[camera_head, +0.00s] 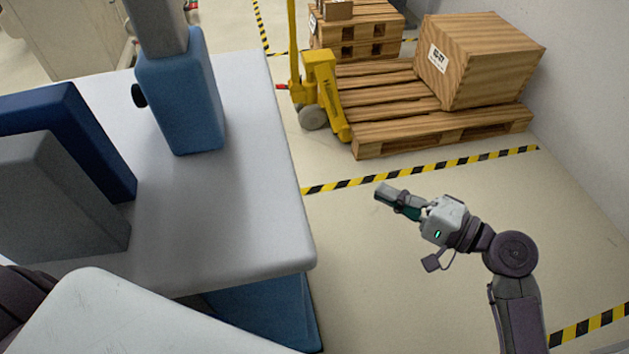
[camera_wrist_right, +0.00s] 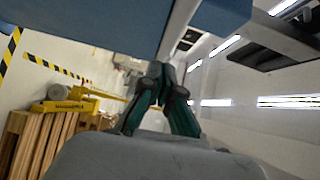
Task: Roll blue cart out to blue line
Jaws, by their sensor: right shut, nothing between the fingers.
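A blue panel or cover (camera_head: 265,310) shows under the near right corner of the white tabletop; it may be part of the blue cart, but most of it is hidden. No blue line shows on the floor. My right gripper (camera_head: 384,192) is over open floor to the right of the tabletop, clear of it. Its fingers are shut and empty. In the right wrist view the teal fingers (camera_wrist_right: 160,72) meet at the tips, below a large blue surface (camera_wrist_right: 80,18) at the top. My left gripper is not in view.
The white tabletop (camera_head: 240,215) carries a blue device (camera_head: 185,105), a dark blue box (camera_head: 85,130) and a grey box (camera_head: 55,200). A yellow pallet jack (camera_head: 318,85) and a wooden crate (camera_head: 478,60) on a pallet stand behind. Yellow-black tape (camera_head: 425,170) crosses the floor.

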